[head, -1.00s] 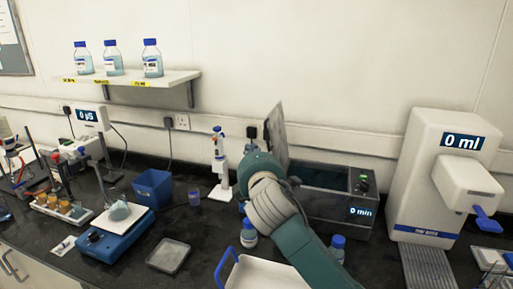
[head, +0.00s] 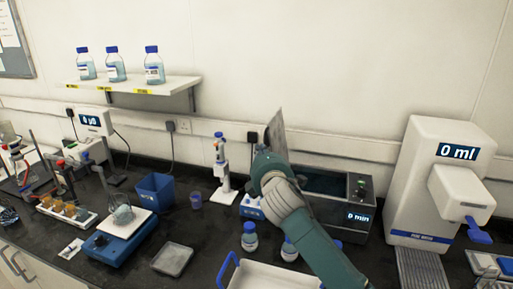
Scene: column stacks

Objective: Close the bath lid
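The bath (head: 340,222) is a dark box with a display reading "0 min", at the centre right of the bench. Its grey lid (head: 277,134) stands raised, close to upright, at the bath's left end, and the dark opening (head: 330,183) is exposed. My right arm reaches in from the lower right across the front of the bath. My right gripper (head: 263,153) is at the left side of the raised lid. The wrist hides the fingers, so I cannot tell if they touch the lid. My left gripper is not in view.
A white dispenser (head: 432,190) reading "0 ml" stands right of the bath. A pipette stand (head: 221,180) is to the left. Small bottles (head: 249,238) and a white tray with a blue handle (head: 265,274) are in front, below my arm.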

